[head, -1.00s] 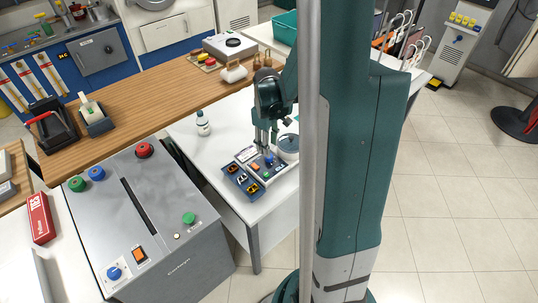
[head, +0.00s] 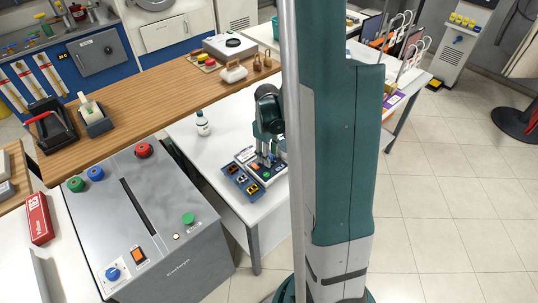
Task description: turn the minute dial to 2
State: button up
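A small control box (head: 251,159) lies on the white table. Its sloped face carries an orange switch, a green button (head: 267,175) and a small blue knob that shows between or beside my fingertips; its markings are too small to read. My gripper (head: 267,160) points down over this box, with its fingers at the blue knob. I cannot tell whether the fingers touch the knob or how far apart they are. A larger grey cabinet also has a blue knob (head: 112,274) on its front left corner, away from my gripper.
A white bottle (head: 203,124) stands behind on the white table (head: 215,150). The grey cabinet (head: 185,240) is at the front left. My column hides the table's right part.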

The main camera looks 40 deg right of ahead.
jog(key=c, duration=0.9)
jog(key=shift+m, duration=0.4)
jog(key=m+b, duration=0.2)
jog(key=m, duration=0.2)
jog(key=shift+f+b, duration=0.1)
jog(key=shift+b, duration=0.25)
jog(key=m+b, duration=0.1)
jog(key=m, duration=0.4)
jog(key=shift+b, duration=0.3)
jog(key=o, duration=0.9)
